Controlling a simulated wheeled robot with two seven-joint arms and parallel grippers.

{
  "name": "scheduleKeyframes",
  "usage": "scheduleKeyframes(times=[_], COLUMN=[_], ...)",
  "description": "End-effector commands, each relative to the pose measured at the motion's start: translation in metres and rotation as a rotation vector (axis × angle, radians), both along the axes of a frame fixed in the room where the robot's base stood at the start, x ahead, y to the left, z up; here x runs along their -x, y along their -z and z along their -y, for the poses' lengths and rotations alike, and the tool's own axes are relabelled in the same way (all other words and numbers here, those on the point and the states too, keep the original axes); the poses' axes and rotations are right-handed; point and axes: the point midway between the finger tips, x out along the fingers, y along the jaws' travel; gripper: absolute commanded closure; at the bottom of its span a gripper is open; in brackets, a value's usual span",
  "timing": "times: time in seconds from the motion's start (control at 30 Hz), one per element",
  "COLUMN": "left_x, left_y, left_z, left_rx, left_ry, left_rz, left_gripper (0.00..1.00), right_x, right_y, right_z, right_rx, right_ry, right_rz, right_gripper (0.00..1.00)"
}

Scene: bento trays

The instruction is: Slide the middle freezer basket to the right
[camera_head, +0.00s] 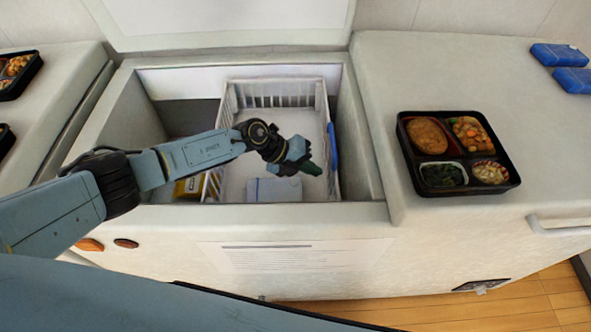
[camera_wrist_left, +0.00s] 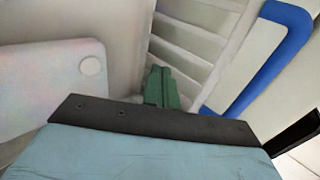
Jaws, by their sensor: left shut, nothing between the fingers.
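A white slatted freezer basket (camera_head: 278,85) stands in the open chest freezer, toward the right of its opening. It has a blue handle (camera_head: 332,146) on its right wall, which also shows in the left wrist view (camera_wrist_left: 268,62). My left gripper (camera_head: 313,169) reaches into the basket near its right wall. Its green fingers (camera_wrist_left: 161,88) are together with nothing between them, close to the slatted wall and left of the blue handle. I cannot tell whether they touch the wall. My right gripper is not in view.
A pale blue-white box (camera_head: 262,190) lies in the basket. A yellow pack (camera_head: 190,187) sits left of it in the freezer. A bento tray (camera_head: 459,186) and blue packs (camera_head: 560,55) rest on the right counter. The freezer lid is raised behind.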

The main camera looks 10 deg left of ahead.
Motion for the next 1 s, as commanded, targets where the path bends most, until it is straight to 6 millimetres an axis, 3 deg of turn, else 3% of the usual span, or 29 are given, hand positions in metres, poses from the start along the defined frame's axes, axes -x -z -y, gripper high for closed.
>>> scheduleKeyframes(times=[0.1,0.63,1.0], left_x=[-0.003,-0.005,-0.015], left_y=[0.0,-0.001,-0.001], left_z=[0.011,0.019,0.063], left_rx=[-0.001,-0.002,-0.002], left_ry=[0.0,-0.001,-0.001], left_rz=[0.001,-0.001,-0.001], left_gripper=[1.0,1.0,1.0], right_x=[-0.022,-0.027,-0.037], right_y=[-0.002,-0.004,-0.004], right_z=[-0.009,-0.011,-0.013], right_rx=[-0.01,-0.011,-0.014], right_ry=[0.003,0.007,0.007], right_rz=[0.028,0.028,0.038], right_gripper=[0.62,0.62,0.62])
